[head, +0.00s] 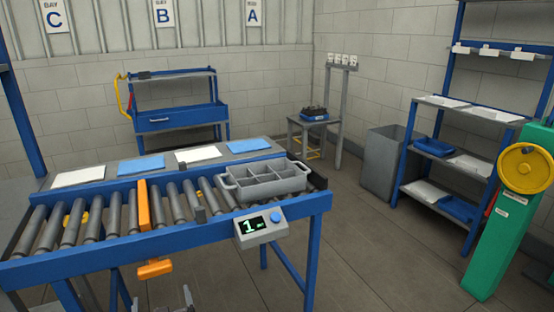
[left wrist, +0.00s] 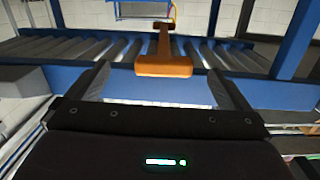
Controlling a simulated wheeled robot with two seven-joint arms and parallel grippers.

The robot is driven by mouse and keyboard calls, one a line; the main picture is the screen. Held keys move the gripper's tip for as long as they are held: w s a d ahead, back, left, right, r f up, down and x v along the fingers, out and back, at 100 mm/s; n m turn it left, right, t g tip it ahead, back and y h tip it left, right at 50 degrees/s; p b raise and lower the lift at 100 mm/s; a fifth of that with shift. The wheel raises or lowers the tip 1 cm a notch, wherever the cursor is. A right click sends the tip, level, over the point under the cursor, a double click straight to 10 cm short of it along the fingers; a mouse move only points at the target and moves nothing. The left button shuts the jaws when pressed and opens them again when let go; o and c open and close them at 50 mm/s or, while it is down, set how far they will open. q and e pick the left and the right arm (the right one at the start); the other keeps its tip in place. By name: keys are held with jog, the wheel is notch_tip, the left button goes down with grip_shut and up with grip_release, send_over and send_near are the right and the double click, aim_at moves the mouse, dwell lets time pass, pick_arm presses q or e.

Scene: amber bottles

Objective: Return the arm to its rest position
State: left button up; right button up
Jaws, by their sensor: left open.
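My left gripper (head: 182,296) just shows at the bottom edge of the head view, low in front of the blue conveyor frame. In the left wrist view my left gripper (left wrist: 163,84) has its two dark fingers spread wide, with nothing between them. Beyond the fingertips are the conveyor's blue side rail and an orange stop (left wrist: 164,62). The rest of the left arm is out of the head view. My right gripper shows in neither view.
The roller conveyor (head: 60,268) carries a grey divided tote (head: 268,184) at its right end. The orange stop (head: 144,205) spans the rollers, its lower end jutting out front. A display box (head: 262,230) hangs on the rail. A green post (head: 505,220) stands right; floor between is clear.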

pick_arm(q)
jog(key=s+d+f+m+g+h+p, duration=0.1)
jog(key=s+f+m+g+h+p, duration=0.1)
jog(key=s+f, duration=0.5)
jog(key=s+d+f+m+g+h+p, duration=0.1)
jog(key=s+f+m+g+p, duration=0.1)
jog(key=f, duration=0.9)
jog(key=s+d+f+m+g+h+p, duration=0.2)
jog(key=s+f, duration=0.3)
jog(key=f, duration=0.3)
jog(key=s+d+f+g+h+p, duration=0.1)
jog(key=s+f, duration=0.3)
jog(key=s, duration=0.6)
jog(key=s+d+f+m+g+h+p, duration=0.1)
jog(key=s+d+f+g, duration=0.2)
jog(key=s, duration=0.6)
jog(key=s+d+f+g+h+p, duration=0.1)
jog(key=s+f+g, duration=0.3)
jog(key=s, duration=0.6)
jog(key=shift+s+d+f+m+h+p, duration=0.35)
jog(key=shift+d+f+p, duration=0.1)
jog(key=shift+f+p, duration=0.15)
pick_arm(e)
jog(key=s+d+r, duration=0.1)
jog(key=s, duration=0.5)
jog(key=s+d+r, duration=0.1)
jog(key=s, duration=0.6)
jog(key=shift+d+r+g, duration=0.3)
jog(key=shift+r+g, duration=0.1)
